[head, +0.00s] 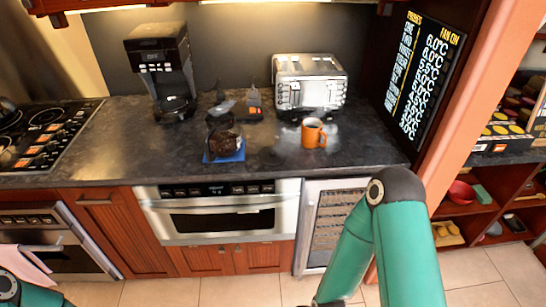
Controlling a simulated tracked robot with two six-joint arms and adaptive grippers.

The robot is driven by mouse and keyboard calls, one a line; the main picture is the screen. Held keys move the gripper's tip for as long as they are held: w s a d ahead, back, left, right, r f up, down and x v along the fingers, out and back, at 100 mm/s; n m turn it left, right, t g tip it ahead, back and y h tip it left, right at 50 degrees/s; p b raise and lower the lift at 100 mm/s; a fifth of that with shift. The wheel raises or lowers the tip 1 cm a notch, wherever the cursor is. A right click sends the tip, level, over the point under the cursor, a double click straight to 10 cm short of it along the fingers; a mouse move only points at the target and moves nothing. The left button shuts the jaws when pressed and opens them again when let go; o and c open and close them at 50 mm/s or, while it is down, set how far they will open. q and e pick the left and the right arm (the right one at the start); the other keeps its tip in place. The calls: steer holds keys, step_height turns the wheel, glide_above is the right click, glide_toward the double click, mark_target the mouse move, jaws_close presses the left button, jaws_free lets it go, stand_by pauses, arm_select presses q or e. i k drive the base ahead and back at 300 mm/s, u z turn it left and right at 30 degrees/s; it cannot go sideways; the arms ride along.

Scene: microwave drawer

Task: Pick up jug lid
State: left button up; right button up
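A dark, flat, round piece (271,156) lies on the counter to the right of a blue mat (238,156). It looks like the jug lid, but it is small and blends with the dark counter. A dark, see-through jug (224,138) with brown contents stands on the mat. My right arm's green links reach up at the lower right, and its gripper is not visible. Only a piece of my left arm shows at the bottom left corner, with no gripper in view. Neither arm is near the round piece.
An orange mug (313,133) stands right of the round piece, before a silver toaster (309,84). A coffee machine (161,69) and small dark items (254,102) stand behind. A stove (43,135) is at left. The counter's front strip (350,160) is clear.

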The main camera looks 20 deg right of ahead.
mark_target(268, 155)
steer(key=z, duration=0.05)
steer(key=i, duration=1)
steer(key=u, duration=0.05)
